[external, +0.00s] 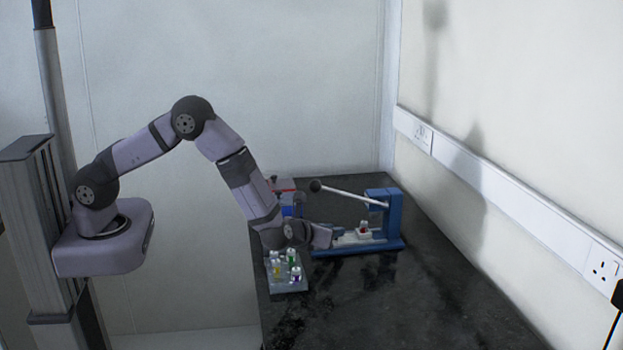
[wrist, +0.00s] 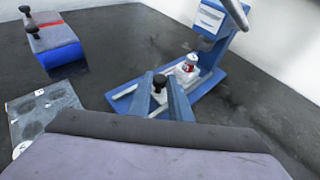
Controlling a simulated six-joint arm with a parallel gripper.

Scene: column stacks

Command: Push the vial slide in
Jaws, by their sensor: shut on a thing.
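The vial slide (wrist: 187,75) is a pale carriage on the base of a blue press (external: 381,210). A small vial (wrist: 191,61) with red on it stands upright in the slide; it also shows in the external view (external: 363,229). My gripper (wrist: 160,88) is shut on the slide's dark knob (wrist: 159,81), at the slide's near end. In the external view my gripper (external: 328,238) is low at the left end of the press base. The fingers partly hide the knob and the near part of the slide.
The press lever (external: 345,194) with a black ball end is raised above the slide. A rack (external: 290,286) with several colour-marked vials stands in front of my wrist. A blue and red box (wrist: 54,42) with black knobs stands behind. The dark bench (external: 400,300) is clear at the front right.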

